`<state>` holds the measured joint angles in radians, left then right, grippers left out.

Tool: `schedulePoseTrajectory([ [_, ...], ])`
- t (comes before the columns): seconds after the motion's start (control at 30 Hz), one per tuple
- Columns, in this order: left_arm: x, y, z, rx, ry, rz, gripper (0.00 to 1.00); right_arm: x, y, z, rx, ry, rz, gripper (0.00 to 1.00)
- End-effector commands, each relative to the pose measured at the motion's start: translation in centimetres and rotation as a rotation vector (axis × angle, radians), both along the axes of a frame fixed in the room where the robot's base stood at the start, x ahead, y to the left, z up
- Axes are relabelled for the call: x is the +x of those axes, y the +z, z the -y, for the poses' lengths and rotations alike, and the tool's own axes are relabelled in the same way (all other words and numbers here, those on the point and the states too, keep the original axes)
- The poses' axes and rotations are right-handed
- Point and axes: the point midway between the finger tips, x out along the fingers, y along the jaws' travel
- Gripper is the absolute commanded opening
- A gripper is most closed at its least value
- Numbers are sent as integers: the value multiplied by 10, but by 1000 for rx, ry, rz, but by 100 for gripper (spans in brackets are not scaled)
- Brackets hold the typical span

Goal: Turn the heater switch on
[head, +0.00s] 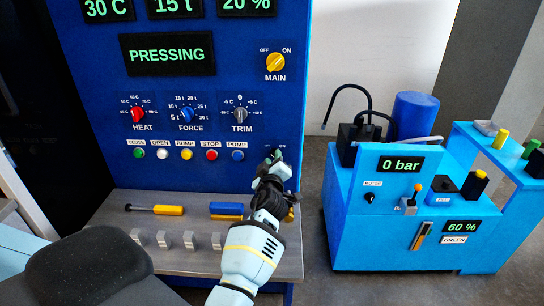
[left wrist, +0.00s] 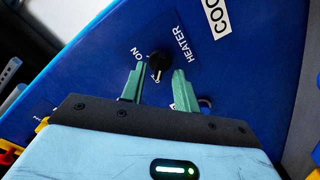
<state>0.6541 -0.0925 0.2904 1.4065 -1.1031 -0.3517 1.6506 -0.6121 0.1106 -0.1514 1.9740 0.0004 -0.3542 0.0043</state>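The heater switch (left wrist: 158,60) is a small black rotary knob on the blue press panel, with "HEATER" and "ON" printed beside it in the left wrist view. A pale mark or lever on it points toward my gripper's palm, not at "ON". My left gripper (left wrist: 158,72) is open, its two green fingertips apart on either side of the knob. I cannot tell whether either finger touches it. In the head view my left gripper (head: 274,157) is at the lower right of the panel and mostly hides the switch. My right gripper is not in view.
The blue press panel (head: 205,75) has a display reading "PRESSING", knobs and a row of buttons left of my gripper. A grey shelf (head: 110,205) below holds tools and small blocks. A light blue pump unit (head: 345,230) reading "0 bar" stands right, across a floor gap.

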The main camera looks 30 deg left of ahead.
Motion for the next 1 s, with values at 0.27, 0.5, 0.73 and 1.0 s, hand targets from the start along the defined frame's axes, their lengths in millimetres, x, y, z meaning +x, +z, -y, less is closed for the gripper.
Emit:
schedulePoseTrajectory([
  [0.27,0,-1,1,0,1,-1,31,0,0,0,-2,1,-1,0],
  [0.5,0,-1,1,0,1,-1,28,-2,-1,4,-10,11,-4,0],
  [0.73,0,0,1,0,1,-1,0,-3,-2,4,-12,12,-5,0],
  [1.0,0,0,1,6,1,-5,0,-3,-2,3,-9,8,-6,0],
])
